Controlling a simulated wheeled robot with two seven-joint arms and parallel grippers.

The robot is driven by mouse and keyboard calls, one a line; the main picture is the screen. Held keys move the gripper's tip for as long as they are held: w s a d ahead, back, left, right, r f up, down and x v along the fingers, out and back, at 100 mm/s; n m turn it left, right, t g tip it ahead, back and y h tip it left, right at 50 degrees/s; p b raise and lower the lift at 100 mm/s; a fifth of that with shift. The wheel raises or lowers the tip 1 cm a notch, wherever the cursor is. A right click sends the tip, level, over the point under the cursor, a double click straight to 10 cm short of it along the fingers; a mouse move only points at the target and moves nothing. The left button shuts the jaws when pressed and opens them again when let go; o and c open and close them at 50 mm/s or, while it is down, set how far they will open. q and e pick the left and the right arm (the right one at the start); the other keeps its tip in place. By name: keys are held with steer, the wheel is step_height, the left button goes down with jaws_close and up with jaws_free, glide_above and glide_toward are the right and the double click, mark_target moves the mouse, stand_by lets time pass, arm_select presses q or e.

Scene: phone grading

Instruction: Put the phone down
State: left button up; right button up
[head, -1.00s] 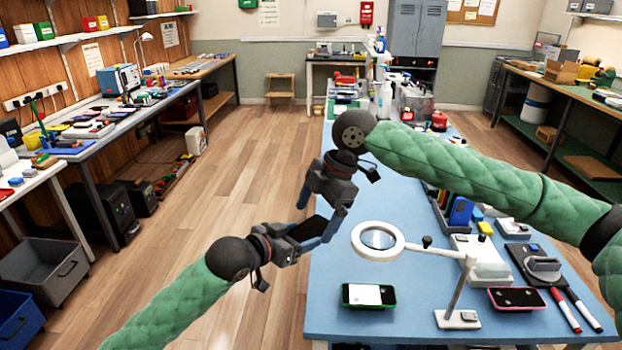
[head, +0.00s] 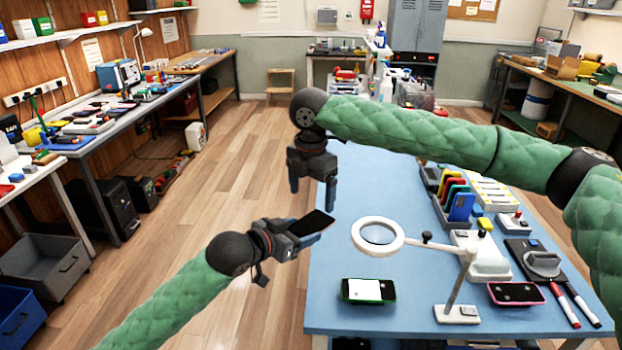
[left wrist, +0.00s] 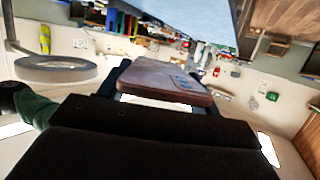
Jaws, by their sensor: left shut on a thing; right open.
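A dark phone (head: 310,223) is held in my left gripper (head: 308,238), left of the blue table's (head: 400,195) edge and over the floor. The left wrist view shows the phone (left wrist: 165,80) clasped between the two fingers, its brownish back with camera marks visible. My right gripper (head: 312,185) is open and empty, pointing down near the table's left edge, above and beyond the held phone. A phone in a green case (head: 368,290) lies on the table's near left. A phone in a pink case (head: 516,293) lies at the near right.
A magnifier lamp (head: 378,236) stands between the two lying phones. The table's left middle is clear.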

mark_target(311, 224)
step_height(311, 224, down, 7)
steer(key=shift+f, duration=0.2)
stand_by(0.4)
steer(key=c, duration=1.1)
arm_select(q)
steer(key=o, duration=1.2)
steer(key=shift+c, duration=0.2)
arm_select(e)
steer(key=shift+c, duration=0.3)
